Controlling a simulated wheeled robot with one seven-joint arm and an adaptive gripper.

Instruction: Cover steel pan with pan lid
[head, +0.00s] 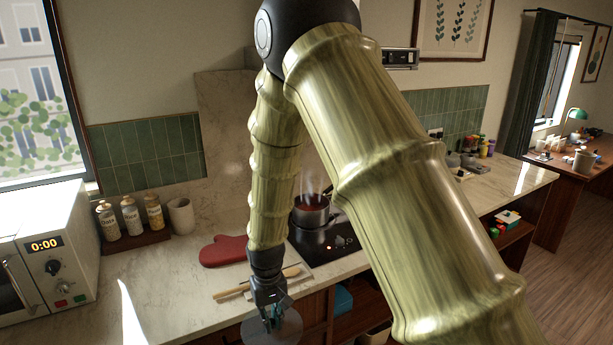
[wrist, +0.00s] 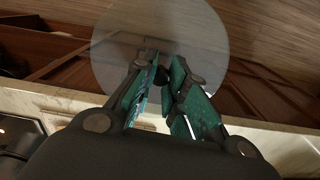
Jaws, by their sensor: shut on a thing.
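My gripper (head: 270,312) is low at the front edge of the counter, shut on the dark knob of the pan lid (head: 288,327). The lid is a round, see-through disc. In the wrist view the lid (wrist: 215,40) spreads beyond the teal fingertips (wrist: 165,72), with floor and cabinet fronts showing through and behind it. It appears held past the counter edge. The steel pan (head: 311,213) stands on the black hob, uncovered, with reddish contents and steam above it. It is behind and to the right of my gripper.
A red oven mitt (head: 223,251) and a wooden utensil (head: 240,288) lie on the counter (head: 170,290). A microwave (head: 45,255), several labelled canisters (head: 131,216) and a cup (head: 181,216) stand at the left. The black hob (head: 335,243) lies under the pan. Open shelves (head: 362,303) are below.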

